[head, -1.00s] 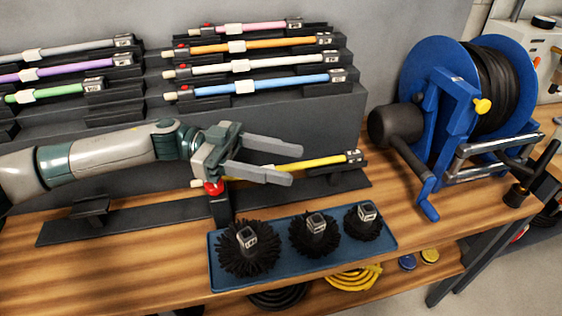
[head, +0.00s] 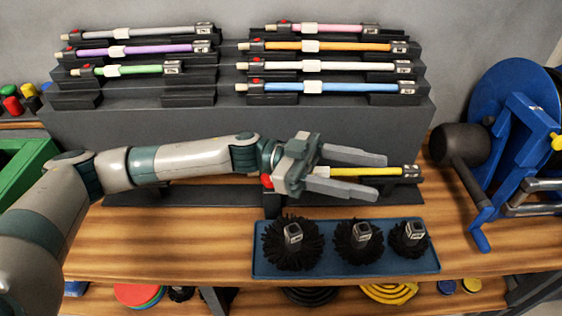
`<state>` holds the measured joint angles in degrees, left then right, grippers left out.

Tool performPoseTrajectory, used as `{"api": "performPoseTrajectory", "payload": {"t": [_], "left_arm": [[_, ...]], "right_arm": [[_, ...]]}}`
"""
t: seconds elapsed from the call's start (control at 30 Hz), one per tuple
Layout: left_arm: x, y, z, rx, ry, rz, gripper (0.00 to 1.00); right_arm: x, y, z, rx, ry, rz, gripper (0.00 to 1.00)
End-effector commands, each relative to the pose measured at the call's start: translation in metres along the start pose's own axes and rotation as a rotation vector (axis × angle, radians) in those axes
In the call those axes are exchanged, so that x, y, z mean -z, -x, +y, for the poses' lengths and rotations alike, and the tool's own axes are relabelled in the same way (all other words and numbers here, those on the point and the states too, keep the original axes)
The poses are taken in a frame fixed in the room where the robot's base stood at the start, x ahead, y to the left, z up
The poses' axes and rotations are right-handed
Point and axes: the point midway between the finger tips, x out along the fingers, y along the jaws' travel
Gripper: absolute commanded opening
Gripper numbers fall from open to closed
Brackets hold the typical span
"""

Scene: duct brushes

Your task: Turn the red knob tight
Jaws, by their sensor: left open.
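The red knob (head: 267,181) shows in the head view as a small red patch at the left end of the yellow rod (head: 360,170), on a dark stand on the wooden bench. My left gripper (head: 384,174) is open, its two fingers pointing right above and in front of the yellow rod. The gripper's body hides part of the knob and the rod's left part. I cannot tell whether the fingers touch the rod. My right gripper is not in view.
A blue tray (head: 343,268) with three black round brushes lies in front of the rod. Behind, a dark stepped rack (head: 225,130) holds several coloured rods. A blue hose reel (head: 515,130) stands at the right. The bench (head: 170,245) is clear at the front left.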

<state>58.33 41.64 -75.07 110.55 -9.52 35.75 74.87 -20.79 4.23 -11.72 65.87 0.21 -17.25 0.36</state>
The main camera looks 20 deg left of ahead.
Motion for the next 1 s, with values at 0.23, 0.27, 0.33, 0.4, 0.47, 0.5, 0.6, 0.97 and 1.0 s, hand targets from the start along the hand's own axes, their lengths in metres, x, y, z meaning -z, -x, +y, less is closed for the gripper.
{"api": "performPoseTrajectory", "payload": {"t": [0.23, 0.27, 0.33, 0.4, 0.47, 0.5, 0.6, 0.97, 1.0], "left_arm": [[-0.002, -0.022, 0.014, 0.142, -0.051, 0.148, 0.51], [-0.001, -0.023, 0.015, 0.164, -0.059, 0.162, 0.51], [0.0, -0.024, 0.016, 0.218, -0.072, 0.195, 0.51], [0.001, -0.023, 0.017, 0.277, -0.085, 0.222, 0.51], [0.002, -0.021, 0.018, 0.33, -0.095, 0.244, 0.51], [0.002, -0.018, 0.018, 0.368, -0.1, 0.254, 0.51], [0.001, -0.009, 0.018, 0.465, -0.113, 0.276, 0.51], [-0.015, 0.052, 0.022, 0.851, -0.131, 0.255, 0.51], [-0.019, 0.062, 0.024, 0.897, -0.132, 0.241, 0.51]], "right_arm": [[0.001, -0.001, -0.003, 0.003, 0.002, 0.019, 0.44], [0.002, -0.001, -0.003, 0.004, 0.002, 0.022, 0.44], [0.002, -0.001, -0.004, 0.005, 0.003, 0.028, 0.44], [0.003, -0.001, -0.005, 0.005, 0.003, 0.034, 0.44], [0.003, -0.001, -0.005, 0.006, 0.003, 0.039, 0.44], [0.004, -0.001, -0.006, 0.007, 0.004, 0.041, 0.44], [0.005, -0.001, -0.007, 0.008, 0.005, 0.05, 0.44], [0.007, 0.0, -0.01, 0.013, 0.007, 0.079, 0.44], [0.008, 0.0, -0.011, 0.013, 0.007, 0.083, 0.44]]}}
